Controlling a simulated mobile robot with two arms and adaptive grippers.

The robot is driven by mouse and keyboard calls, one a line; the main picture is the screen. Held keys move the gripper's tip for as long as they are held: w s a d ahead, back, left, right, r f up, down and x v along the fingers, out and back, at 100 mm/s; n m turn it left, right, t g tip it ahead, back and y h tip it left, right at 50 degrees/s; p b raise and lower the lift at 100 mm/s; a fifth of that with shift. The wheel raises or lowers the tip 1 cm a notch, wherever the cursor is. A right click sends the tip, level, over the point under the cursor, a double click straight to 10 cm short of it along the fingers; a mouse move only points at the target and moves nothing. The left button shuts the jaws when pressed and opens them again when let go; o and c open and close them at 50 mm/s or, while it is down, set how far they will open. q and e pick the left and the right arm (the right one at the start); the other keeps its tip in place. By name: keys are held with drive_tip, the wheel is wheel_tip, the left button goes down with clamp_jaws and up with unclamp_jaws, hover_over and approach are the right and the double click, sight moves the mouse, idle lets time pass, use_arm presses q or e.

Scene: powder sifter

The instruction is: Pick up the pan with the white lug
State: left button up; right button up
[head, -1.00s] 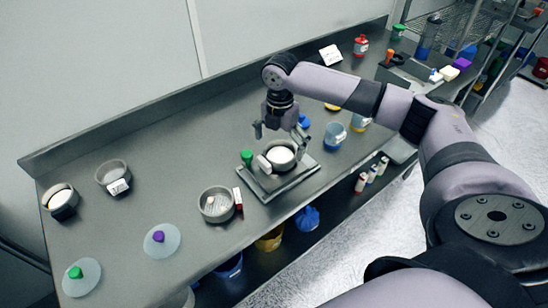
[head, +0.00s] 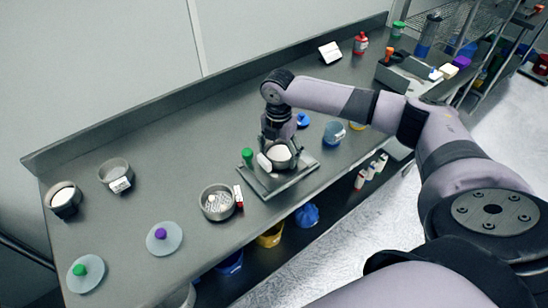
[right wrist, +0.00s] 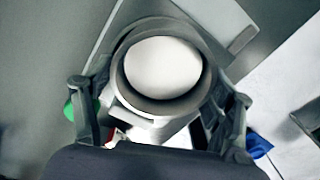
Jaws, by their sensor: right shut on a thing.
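A grey round pan (head: 292,160) with white contents sits over the square metal plate (head: 303,178), with a white lug (head: 264,162) on its left side. My right gripper (head: 280,143) reaches down over this pan and is shut on it. In the right wrist view the pan (right wrist: 122,88) lies between the two fingers, with a white lug (right wrist: 148,130) towards the gripper. Whether the pan touches the plate is unclear. My left gripper is out of view.
A pan (head: 205,207) with a red lug (head: 239,196) stands left of the plate. Two more pans (head: 114,166) (head: 72,208) and two clear discs with purple (head: 160,234) and green (head: 79,270) knobs are farther left. A green-capped item (head: 247,157) stands close by the gripper.

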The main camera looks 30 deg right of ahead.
drive_tip(key=c, duration=0.6)
